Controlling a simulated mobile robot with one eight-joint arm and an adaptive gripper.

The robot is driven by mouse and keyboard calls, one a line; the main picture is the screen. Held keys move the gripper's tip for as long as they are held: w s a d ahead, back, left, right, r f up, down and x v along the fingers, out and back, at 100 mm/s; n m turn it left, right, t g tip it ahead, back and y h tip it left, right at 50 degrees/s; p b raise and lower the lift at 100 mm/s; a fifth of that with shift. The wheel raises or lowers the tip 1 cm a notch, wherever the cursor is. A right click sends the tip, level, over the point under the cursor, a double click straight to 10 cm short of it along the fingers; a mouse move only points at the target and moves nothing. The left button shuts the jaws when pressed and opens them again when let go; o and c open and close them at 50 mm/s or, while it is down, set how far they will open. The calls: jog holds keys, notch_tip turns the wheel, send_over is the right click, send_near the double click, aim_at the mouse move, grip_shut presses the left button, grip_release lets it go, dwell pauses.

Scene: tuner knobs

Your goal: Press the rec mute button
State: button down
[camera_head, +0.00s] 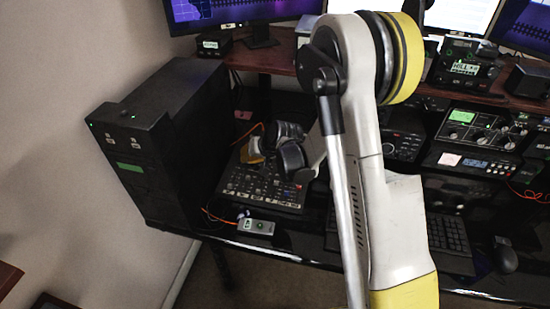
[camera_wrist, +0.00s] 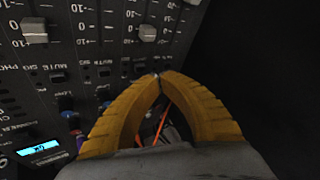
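The mixer panel (camera_head: 262,192) lies on the desk left of centre in the head view, with rows of knobs and faders. In the wrist view its dark face (camera_wrist: 92,50) fills the left half. It carries a fader cap (camera_wrist: 147,33), small dark buttons (camera_wrist: 103,72) and printed labels, one reading like "MUTE SIG". I cannot tell which button is rec mute. My gripper (camera_wrist: 157,76) has its two yellow fingers meeting at the tips, holding nothing, close over the panel's edge beside a dark button. Contact cannot be told. In the head view the gripper (camera_head: 254,152) is partly hidden by my wrist.
A tall black cabinet (camera_head: 155,150) stands left of the mixer. A small grey box (camera_head: 256,227) with a green light sits in front of it. Orange cables run nearby. A keyboard (camera_head: 447,233), mouse (camera_head: 506,258) and radio units (camera_head: 480,130) are to the right.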

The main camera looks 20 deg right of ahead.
aim_at(249, 169)
jog(key=shift+f, duration=0.1)
dwell(0.5)
jog(key=shift+f+b, duration=0.4)
jog(key=shift+b, duration=0.1)
jog(key=shift+f+b, duration=0.35)
jog(key=shift+b, duration=0.05)
dwell(0.3)
jog(key=shift+r, duration=0.15)
jog(key=shift+r+p, duration=0.5)
jog(key=shift+r, duration=0.2)
notch_tip(249, 169, up, 6)
jog(key=p, duration=0.3)
jog(key=shift+s+a+p, duration=0.2)
jog(key=shift+s+p, duration=0.05)
jog(key=shift+p, duration=0.15)
